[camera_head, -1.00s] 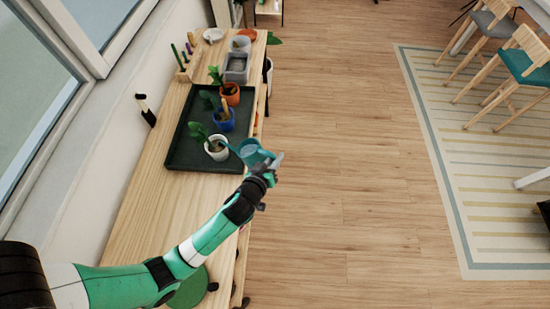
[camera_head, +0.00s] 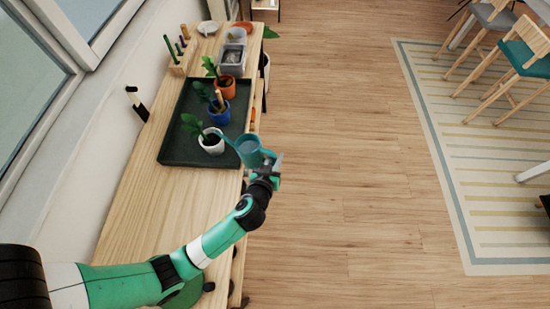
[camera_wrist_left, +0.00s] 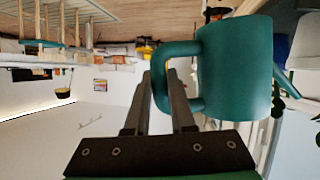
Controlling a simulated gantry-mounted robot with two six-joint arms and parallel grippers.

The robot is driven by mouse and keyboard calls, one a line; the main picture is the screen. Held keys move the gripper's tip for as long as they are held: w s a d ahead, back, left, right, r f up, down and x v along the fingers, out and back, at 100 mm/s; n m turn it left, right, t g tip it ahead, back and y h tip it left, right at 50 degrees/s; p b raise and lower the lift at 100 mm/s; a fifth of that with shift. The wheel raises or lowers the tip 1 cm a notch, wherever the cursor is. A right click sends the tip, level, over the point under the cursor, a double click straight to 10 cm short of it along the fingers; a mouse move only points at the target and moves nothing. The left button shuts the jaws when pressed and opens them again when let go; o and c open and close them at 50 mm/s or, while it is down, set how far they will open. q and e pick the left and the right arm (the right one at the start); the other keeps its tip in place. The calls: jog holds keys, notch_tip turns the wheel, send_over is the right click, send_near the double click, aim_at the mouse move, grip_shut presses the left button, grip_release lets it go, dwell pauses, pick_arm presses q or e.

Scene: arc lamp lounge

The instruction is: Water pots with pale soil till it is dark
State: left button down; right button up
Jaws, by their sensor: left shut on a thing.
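My left gripper (camera_head: 267,172) is shut on the handle of a teal watering can (camera_head: 250,152), beside the bench's right edge. In the left wrist view, the can (camera_wrist_left: 237,68) hangs at the fingers (camera_wrist_left: 165,95), its handle between them. Its spout points left in the head view, near the white pot (camera_head: 212,147). On the dark tray (camera_head: 180,152) stand the white pot, a blue pot (camera_head: 220,116) and an orange pot (camera_head: 225,88), each with a green plant. Soil shade is too small to tell. My right gripper is not in view.
The wooden bench (camera_head: 150,205) runs along the wall and window. Behind the tray are grey containers (camera_head: 232,58), a white dish (camera_head: 208,28) and a wooden tool holder (camera_head: 181,62). The floor (camera_head: 340,170) right of the bench is clear.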

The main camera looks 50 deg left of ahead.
pick_arm(q)
jog(key=shift+f+m+y+b, duration=0.4)
jog(key=shift+f+m+b, duration=0.1)
jog(key=shift+f+b, duration=0.45)
jog(key=shift+a+r+p, duration=0.1)
jog(key=shift+r+p, duration=1.2)
jog(key=shift+r, duration=0.35)
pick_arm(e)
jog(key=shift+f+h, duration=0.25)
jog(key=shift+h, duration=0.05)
pick_arm(q)
jog(key=shift+f, duration=0.1)
jog(key=shift+f, duration=0.15)
jog(key=s+d+r+m+t+h+p, duration=0.1)
jog(key=s+d+r+m+t+h, duration=0.15)
jog(key=d+m+h, duration=0.55)
jog(key=s+r+p, duration=0.3)
jog(key=r+p, duration=0.9)
jog(key=p, duration=0.2)
jog(key=s+d+r+n+p, duration=0.1)
jog(key=s+r+p, duration=0.3)
jog(key=r+p, duration=0.9)
jog(key=shift+s+r+p, duration=0.15)
jog(key=shift+r+p, duration=0.15)
jog(key=shift+p, duration=0.6)
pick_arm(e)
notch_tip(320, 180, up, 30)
